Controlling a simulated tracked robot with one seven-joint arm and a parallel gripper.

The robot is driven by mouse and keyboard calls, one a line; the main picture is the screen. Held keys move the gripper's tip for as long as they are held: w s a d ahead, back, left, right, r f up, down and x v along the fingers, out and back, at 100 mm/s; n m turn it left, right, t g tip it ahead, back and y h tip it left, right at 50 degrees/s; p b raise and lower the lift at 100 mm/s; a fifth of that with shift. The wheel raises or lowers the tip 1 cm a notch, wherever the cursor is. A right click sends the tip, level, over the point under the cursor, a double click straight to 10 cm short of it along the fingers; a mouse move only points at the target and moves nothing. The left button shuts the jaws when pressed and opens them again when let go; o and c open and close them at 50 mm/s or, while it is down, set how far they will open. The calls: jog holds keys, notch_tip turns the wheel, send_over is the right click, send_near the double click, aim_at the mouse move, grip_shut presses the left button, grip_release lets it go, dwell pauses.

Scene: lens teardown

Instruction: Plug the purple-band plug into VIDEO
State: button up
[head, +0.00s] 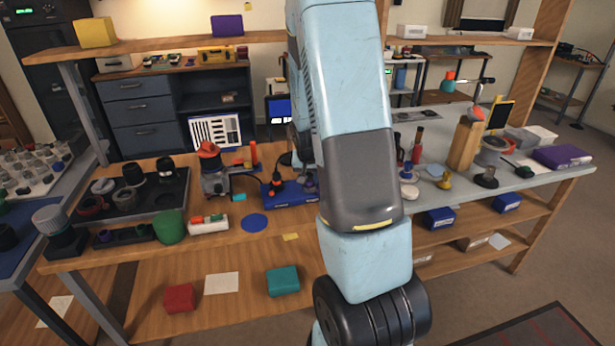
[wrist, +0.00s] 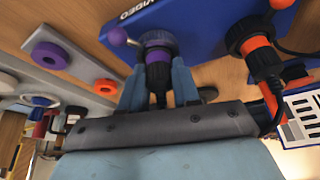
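The blue VIDEO box (wrist: 200,22) fills the top of the wrist view, its white VIDEO lettering near the purple collar. The purple-band plug (wrist: 157,72) has a dark body and stands between the fingertips of my gripper (wrist: 158,86). Both fingers press close on it from either side. Its purple band (wrist: 156,45) is at the box's edge by the VIDEO lettering; I cannot tell how deep the plug sits. A purple-knobbed lever (wrist: 118,37) sticks out beside it. In the head view the blue box (head: 290,196) lies on the bench, partly behind my arm.
An orange-banded connector (wrist: 250,42) with a black cable sits at the same box, right of my gripper. A grey strip with coloured rings (wrist: 72,62) lies to the left. In the head view, a blue disc (head: 254,223) and a green cylinder (head: 170,227) stand on the bench.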

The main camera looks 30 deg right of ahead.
jog(key=o, duration=0.5)
jog(key=shift+c, duration=0.2)
jog(key=shift+r, duration=0.15)
jog(key=v, duration=1.3)
jog(key=shift+s+r, duration=0.15)
jog(key=shift+s, duration=0.05)
